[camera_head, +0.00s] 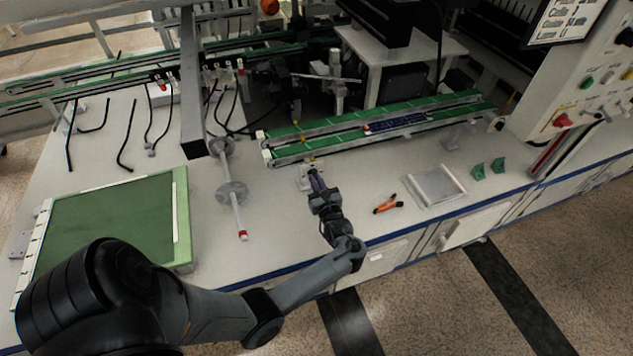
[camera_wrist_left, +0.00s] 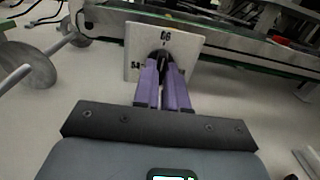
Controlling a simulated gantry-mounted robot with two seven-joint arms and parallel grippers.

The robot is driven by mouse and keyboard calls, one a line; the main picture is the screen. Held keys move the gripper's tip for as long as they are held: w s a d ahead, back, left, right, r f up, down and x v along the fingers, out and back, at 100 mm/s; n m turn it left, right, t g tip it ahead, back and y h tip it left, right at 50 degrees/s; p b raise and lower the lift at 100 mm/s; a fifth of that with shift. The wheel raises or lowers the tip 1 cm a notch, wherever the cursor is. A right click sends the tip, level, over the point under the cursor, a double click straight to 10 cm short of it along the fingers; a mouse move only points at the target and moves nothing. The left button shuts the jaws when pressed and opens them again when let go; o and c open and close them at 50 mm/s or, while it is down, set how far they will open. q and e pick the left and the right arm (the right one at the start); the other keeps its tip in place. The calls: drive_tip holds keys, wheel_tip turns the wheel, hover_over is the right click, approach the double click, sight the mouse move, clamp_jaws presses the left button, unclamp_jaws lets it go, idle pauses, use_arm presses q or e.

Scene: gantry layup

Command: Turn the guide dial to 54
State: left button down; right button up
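The guide dial is a white upright plate (camera_wrist_left: 190,48) with a black knob (camera_wrist_left: 161,56) in its middle, ahead of my gripper in the left wrist view. Black marks show at its top and left; the left one looks like 54, the top one is hard to read. My left gripper (camera_wrist_left: 162,70) has its two purple fingers close together, with the knob between their tips. The tips hide part of the knob and plate, so its pointer cannot be read. In the head view my left gripper (camera_head: 314,176) reaches the dial below the green conveyor. My right gripper is not in view.
A green conveyor (camera_head: 350,125) runs just behind the dial. Orange-handled pliers (camera_head: 387,205), a clear tray (camera_head: 436,187) and green brackets (camera_head: 478,172) lie right. Some bench surface between them is free.

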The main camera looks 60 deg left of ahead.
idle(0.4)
use_arm(q)
drive_tip(key=shift+r+n+p, duration=0.15)
drive_tip(key=shift+n+p, duration=0.45)
drive_tip(key=shift+p, duration=0.05)
drive_tip(key=shift+n+p, duration=0.8)
drive_tip(key=shift+n, duration=0.4)
drive_tip(key=n+p, duration=0.1)
drive_tip(key=n, duration=0.1)
drive_tip(key=shift+n, duration=0.4)
drive_tip(key=n, duration=0.2)
drive_tip(key=shift+w+n+p, duration=0.1)
drive_tip(key=shift+n+p, duration=0.2)
drive_tip(key=n, duration=0.2)
drive_tip(key=shift+n, duration=0.4)
drive_tip(key=n, duration=0.3)
drive_tip(key=shift+n, duration=0.3)
drive_tip(key=n, duration=0.6)
drive_tip(key=shift+n, duration=0.4)
